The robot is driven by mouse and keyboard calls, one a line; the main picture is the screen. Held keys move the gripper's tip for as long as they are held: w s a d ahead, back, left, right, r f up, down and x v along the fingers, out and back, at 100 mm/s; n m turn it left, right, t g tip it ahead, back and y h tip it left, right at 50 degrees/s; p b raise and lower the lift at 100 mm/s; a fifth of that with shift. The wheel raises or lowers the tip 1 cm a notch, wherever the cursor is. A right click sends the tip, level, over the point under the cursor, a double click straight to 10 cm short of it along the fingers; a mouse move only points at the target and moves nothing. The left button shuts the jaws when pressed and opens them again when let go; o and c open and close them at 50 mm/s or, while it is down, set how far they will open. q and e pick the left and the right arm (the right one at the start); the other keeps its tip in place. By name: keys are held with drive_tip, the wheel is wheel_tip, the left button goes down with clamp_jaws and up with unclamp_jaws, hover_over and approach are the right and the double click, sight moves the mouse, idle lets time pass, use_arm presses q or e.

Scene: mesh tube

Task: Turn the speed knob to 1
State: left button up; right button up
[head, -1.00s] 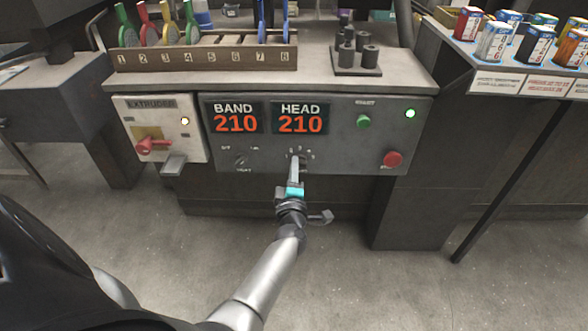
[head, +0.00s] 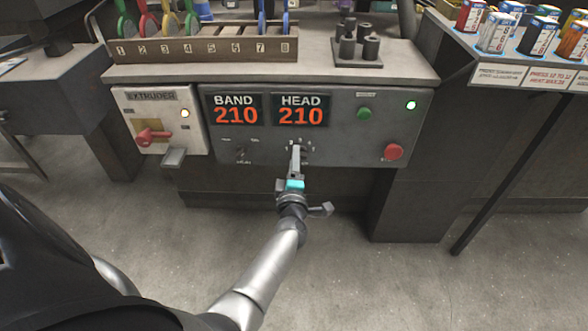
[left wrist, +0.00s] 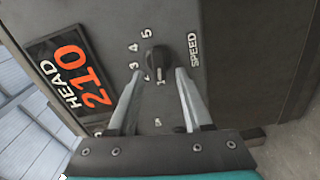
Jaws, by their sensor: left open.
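The speed knob (left wrist: 158,60) is a dark knob on the grey control panel, beside the word SPEED in the left wrist view. Small numerals up to 5 curve around its left side; its exact setting is hard to read. My left gripper (left wrist: 160,72) is open, with one finger on each side of the knob's lower part and visible gaps between. In the head view my left gripper (head: 297,148) reaches the panel below the HEAD display and mostly hides the knob. My right gripper is not in view.
The panel carries the BAND display (head: 235,115) and HEAD display (head: 301,116), both reading 210. A green button (head: 364,113) and a red button (head: 393,152) sit to the right. The extruder box with a red switch (head: 153,137) is at the left.

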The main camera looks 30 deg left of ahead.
use_arm(q)
drive_tip(key=p+v, duration=0.4)
drive_tip(key=v, duration=1.1)
drive_tip(key=shift+p, duration=0.35)
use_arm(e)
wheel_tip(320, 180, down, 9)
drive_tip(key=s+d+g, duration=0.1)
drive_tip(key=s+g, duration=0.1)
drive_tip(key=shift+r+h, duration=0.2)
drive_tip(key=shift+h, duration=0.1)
use_arm(q)
drive_tip(key=shift+s, duration=0.1)
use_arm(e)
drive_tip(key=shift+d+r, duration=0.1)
